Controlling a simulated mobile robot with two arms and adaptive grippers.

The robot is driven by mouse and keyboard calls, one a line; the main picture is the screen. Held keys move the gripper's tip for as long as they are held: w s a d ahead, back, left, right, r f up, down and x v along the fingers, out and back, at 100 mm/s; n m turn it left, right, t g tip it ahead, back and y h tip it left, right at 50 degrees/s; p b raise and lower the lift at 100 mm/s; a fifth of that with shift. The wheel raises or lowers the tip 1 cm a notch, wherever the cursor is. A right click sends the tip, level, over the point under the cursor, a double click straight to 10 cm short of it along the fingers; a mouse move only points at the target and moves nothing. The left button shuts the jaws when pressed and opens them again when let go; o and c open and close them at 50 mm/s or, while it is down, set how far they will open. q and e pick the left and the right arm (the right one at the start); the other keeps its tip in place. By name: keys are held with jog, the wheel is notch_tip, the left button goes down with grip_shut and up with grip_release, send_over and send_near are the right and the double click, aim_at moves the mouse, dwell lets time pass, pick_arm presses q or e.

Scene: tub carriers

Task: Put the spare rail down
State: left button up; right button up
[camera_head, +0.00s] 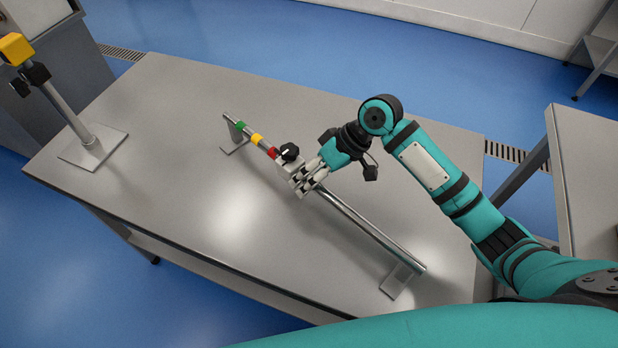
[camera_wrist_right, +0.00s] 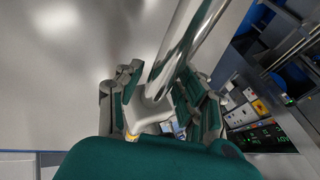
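A long metal rail (camera_head: 365,224) with green, yellow and red bands near its far end lies across two low stands on the grey table. A light grey carrier block (camera_head: 284,167) with a black knob sits on the rail by the red band. My right gripper (camera_head: 302,180) is at this block. In the right wrist view, the fingers (camera_wrist_right: 158,95) lie close against both sides of the pale block (camera_wrist_right: 150,113), and the rail (camera_wrist_right: 190,40) runs away between them. The fingers hide part of the block. My left gripper is not in view.
A post (camera_head: 68,115) with a yellow top and a black clamp stands on a plate at the table's left end. The table (camera_head: 170,195) is otherwise bare. Another grey table (camera_head: 590,180) stands to the right, and blue floor surrounds them.

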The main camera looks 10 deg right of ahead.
jog(key=v, duration=1.2)
jog(key=shift+b, duration=0.3)
